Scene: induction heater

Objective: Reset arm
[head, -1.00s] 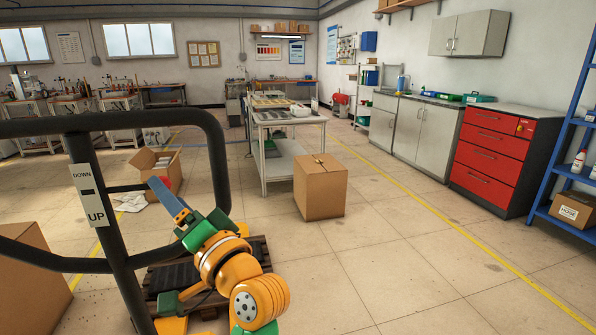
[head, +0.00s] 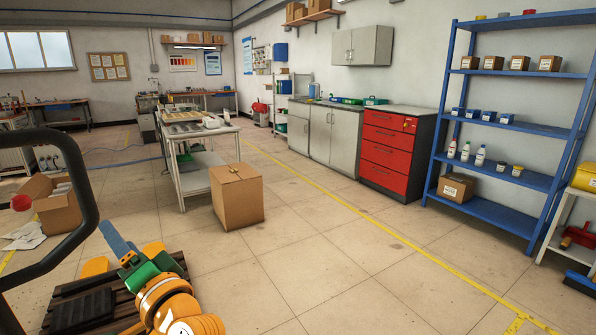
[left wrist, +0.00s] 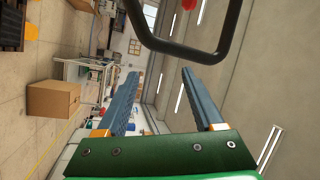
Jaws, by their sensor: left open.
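My left arm comes in at the lower left of the head view, orange and green, with its blue-grey left gripper (head: 115,240) pointing up and away over the floor. In the left wrist view the same gripper (left wrist: 157,100) has its two long fingers wide apart with nothing between them. A black tubular frame (left wrist: 205,50) crosses the left wrist view beyond the fingertips, and I cannot tell how far off it is. My right gripper is in neither view.
The black frame also curves through the left of the head view (head: 85,185), near my left arm. A closed cardboard box (head: 237,198) stands before a workbench (head: 182,185). Red drawers (head: 385,160) and blue shelves (head: 500,125) line the right wall. The central floor is clear.

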